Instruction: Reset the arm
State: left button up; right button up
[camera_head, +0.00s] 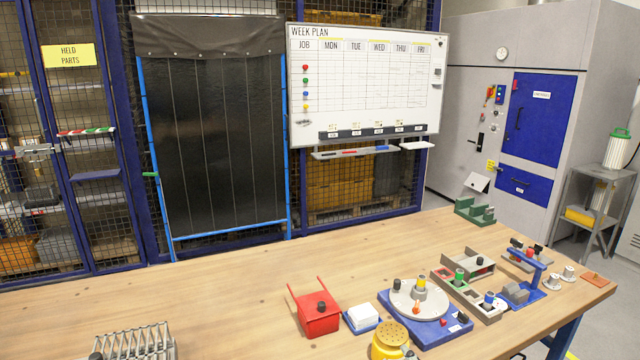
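The rotary jig has a blue base (437,335) and a round grey turntable (407,303) on top. A post with a yellow top (421,284) stands on the turntable, and a black knob (397,284) is at its left rim. A red knob (415,323) shows at the front of the base. To the right, a blue stand has a raised blue arm (527,256) reaching up and left over a grey block (514,293). I cannot tell which part the task calls the arm. Neither of my grippers is in view.
On the wooden table (230,300) are a red bin (319,318), a white-and-blue block (362,318), a yellow perforated-top container (391,343), grey trays with coloured pegs (467,295), a green fixture (474,211) and a ridged metal rack (133,341). The left middle is clear.

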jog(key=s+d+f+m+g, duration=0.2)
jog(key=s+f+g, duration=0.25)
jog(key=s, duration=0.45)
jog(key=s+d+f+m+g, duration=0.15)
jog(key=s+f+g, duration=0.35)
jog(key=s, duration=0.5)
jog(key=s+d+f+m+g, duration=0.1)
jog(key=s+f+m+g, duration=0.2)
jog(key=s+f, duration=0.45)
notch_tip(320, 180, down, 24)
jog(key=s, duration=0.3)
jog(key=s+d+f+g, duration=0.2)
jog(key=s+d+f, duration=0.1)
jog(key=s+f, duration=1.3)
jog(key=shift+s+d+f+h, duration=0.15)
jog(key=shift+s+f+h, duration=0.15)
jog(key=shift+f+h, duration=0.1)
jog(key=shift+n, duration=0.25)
